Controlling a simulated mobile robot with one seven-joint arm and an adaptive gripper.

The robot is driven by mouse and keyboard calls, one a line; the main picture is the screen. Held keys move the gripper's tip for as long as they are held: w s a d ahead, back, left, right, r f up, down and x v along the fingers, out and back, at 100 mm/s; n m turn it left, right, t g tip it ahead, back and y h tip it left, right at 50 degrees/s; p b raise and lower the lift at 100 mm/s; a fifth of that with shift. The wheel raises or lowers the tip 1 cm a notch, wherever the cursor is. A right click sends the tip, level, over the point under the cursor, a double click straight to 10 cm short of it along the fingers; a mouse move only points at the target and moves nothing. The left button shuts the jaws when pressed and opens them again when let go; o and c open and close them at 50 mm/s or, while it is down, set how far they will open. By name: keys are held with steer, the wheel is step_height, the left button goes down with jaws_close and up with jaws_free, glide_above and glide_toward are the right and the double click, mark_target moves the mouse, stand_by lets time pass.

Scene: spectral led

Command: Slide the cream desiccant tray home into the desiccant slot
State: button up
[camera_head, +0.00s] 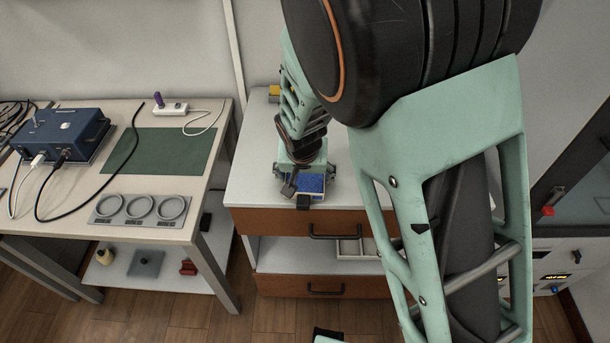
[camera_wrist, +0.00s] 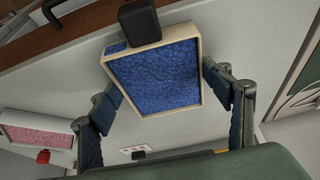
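The cream tray (camera_wrist: 152,118), filled with blue beads and with a black handle at one end, is at the upper middle of the wrist view. In the head view the tray (camera_head: 311,184) is at the front of the white counter top, below my gripper (camera_head: 305,172). Whether the tray rests flat is hard to tell. I cannot pick out the desiccant slot in either view.
A second tray (camera_wrist: 35,130) with pink beads and a red knob lies left in the wrist view. The counter's brown drawers (camera_head: 300,222) are below. A table (camera_head: 205,170) at left holds a blue instrument (camera_head: 62,134), a green mat (camera_head: 160,150) and a plate of rings (camera_head: 140,207).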

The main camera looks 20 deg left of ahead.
steer(key=o, duration=0.4)
steer(key=shift+r, duration=0.1)
